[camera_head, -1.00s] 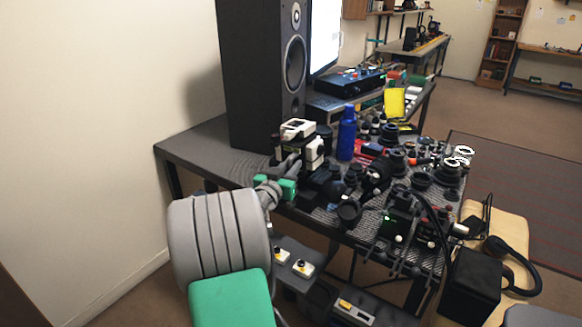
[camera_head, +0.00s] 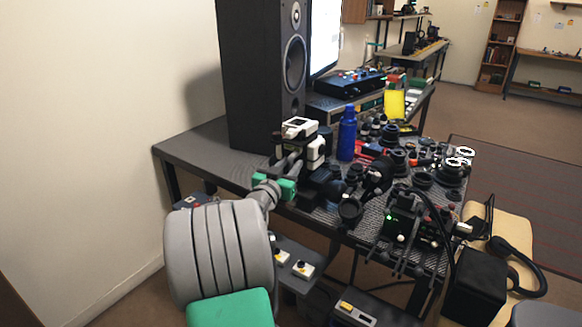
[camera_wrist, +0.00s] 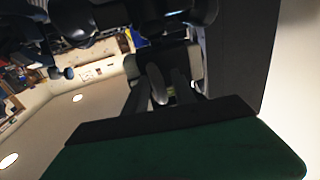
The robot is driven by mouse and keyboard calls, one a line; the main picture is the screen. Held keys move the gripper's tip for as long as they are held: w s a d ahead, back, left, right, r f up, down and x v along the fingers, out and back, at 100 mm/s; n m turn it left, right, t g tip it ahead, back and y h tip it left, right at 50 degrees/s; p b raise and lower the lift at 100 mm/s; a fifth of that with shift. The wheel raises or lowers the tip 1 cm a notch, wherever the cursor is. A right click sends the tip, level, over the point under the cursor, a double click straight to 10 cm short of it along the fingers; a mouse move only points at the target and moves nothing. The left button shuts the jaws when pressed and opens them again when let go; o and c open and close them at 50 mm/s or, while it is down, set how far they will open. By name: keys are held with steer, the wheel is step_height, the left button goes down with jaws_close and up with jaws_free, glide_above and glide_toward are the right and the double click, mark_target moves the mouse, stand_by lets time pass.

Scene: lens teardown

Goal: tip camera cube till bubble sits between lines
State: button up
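A small white-and-black boxy device (camera_head: 300,128), which may be the camera cube, stands on the table in front of the speaker. A white rounded part (camera_head: 314,152) shows just below it. My gripper (camera_head: 292,158) reaches in at their near side, and black parts there hide its tips. In the wrist view, my gripper's grey fingers (camera_wrist: 170,88) point at a dark body with pale sides (camera_wrist: 192,62). A narrow gap shows between the fingers, but I cannot tell whether they touch or hold it. No bubble or lines can be made out.
A tall black speaker (camera_head: 262,75) stands behind. A blue bottle (camera_head: 347,135) is close on the right. Lenses and dark parts crowd the table (camera_head: 200,150) to the right; its left end is bare. Headphones (camera_head: 518,262) lie at the lower right.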

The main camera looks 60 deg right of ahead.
steer(key=shift+o, duration=0.7)
steer(key=shift+f, duration=0.1)
steer(key=shift+s, duration=0.15)
steer(key=a, duration=0.6)
steer(key=shift+a+b, duration=0.3)
steer(key=shift+a, duration=0.05)
steer(key=shift+s+a, duration=0.15)
steer(key=shift+a, duration=0.35)
